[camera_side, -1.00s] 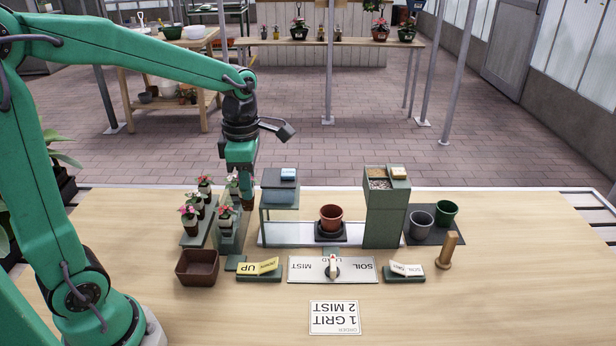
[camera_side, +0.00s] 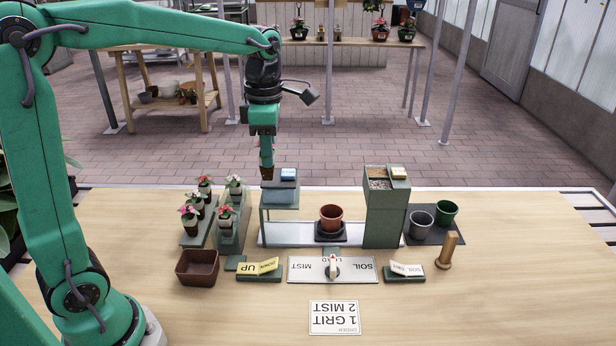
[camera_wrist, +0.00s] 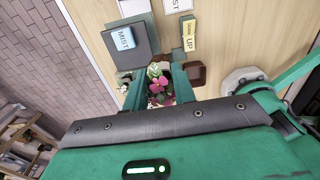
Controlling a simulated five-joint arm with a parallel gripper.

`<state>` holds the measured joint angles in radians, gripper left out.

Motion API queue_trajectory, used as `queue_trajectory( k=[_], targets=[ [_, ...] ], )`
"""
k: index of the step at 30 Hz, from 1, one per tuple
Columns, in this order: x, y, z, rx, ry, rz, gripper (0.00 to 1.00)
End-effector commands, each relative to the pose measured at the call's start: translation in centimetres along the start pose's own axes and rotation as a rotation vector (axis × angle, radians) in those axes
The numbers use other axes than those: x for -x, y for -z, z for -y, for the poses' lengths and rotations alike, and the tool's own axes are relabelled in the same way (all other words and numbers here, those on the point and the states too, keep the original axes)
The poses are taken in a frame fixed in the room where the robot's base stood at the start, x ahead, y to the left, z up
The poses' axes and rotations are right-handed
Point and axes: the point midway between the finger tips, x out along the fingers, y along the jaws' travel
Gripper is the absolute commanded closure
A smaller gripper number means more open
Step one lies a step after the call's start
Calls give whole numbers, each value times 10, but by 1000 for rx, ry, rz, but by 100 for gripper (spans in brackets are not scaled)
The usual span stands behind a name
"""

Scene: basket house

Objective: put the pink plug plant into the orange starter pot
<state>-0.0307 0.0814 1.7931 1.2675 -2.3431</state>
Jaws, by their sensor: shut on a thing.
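My gripper (camera_side: 266,160) is raised above the back of the mist stand, shut on the pink plug plant. In the side view its brown plug (camera_side: 267,173) shows below the fingers; its flowers are hidden there. In the wrist view the magenta flowers and green leaves of the pink plug plant (camera_wrist: 158,84) show between the green fingers (camera_wrist: 159,92). The orange starter pot (camera_side: 331,214) stands upright on a black square base on the pale track, to the right of my gripper and lower. I cannot see inside it well.
The mist stand (camera_side: 280,195) and the taller grit and soil tower (camera_side: 384,215) flank the pot. Several flowering plants stand in the rack (camera_side: 232,234) at left. A brown bin (camera_side: 197,269), switches and a dial panel (camera_side: 305,272) lie in front. Grey (camera_side: 421,222) and green (camera_side: 446,213) pots stand at right.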

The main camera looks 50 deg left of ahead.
Motion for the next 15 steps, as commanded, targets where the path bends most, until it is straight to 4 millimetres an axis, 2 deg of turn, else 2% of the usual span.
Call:
queue_trajectory(
  k=[9, 15],
  targets=[
    [2, -62, -30, -10, 0, 0, 95],
    [-1, -95, -42, -13, 0, 0, 95]
  ],
)
